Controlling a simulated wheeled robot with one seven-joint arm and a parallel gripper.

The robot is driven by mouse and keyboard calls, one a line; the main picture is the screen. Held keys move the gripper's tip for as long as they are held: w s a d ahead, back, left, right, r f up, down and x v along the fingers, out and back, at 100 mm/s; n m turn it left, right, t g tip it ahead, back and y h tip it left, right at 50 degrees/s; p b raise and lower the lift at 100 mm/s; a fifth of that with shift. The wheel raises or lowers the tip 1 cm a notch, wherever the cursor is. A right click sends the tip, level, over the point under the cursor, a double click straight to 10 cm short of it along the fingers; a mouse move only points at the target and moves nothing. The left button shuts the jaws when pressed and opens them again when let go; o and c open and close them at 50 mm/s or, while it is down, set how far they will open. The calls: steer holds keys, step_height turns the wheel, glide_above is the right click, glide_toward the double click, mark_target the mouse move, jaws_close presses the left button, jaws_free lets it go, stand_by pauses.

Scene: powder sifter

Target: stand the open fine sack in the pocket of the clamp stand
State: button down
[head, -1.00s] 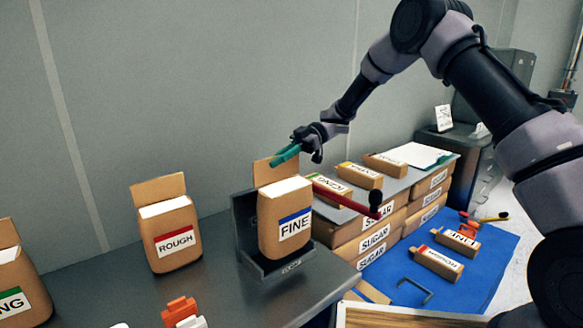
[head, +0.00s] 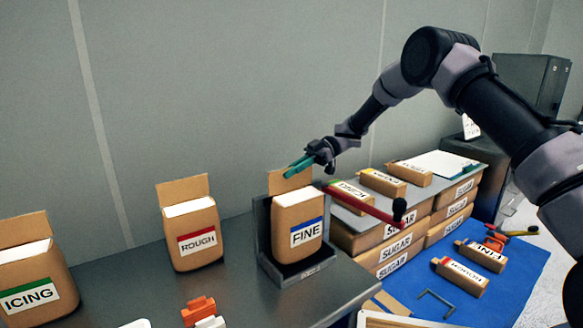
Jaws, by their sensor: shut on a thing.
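The open fine sack (head: 297,222), brown with a blue-striped FINE label and a raised back flap, stands upright in the dark clamp stand (head: 263,228). Its base is down behind the low front lip of the pocket. I cannot tell whether it rests fully on the pocket floor. My gripper (head: 300,167), with green fingers, is at the top of the sack and shut on its raised flap. The flap partly hides behind the fingers. A red bar with a black knob (head: 360,204) sticks out to the right of the sack.
The open rough sack (head: 192,235) and icing sack (head: 30,275) stand on the grey bench to the left. Orange and white clips (head: 200,310) lie in front. Stacked sugar boxes (head: 395,245) and a blue mat (head: 495,290) with small packs are at right.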

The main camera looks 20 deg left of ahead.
mark_target(291, 191)
step_height(291, 191, down, 3)
steer(key=shift+w+a+f, duration=0.15)
steer(key=shift+a+f, duration=0.05)
steer(key=shift+f, duration=0.05)
steer(key=c, duration=1)
jaws_free()
steer(key=shift+f, duration=0.15)
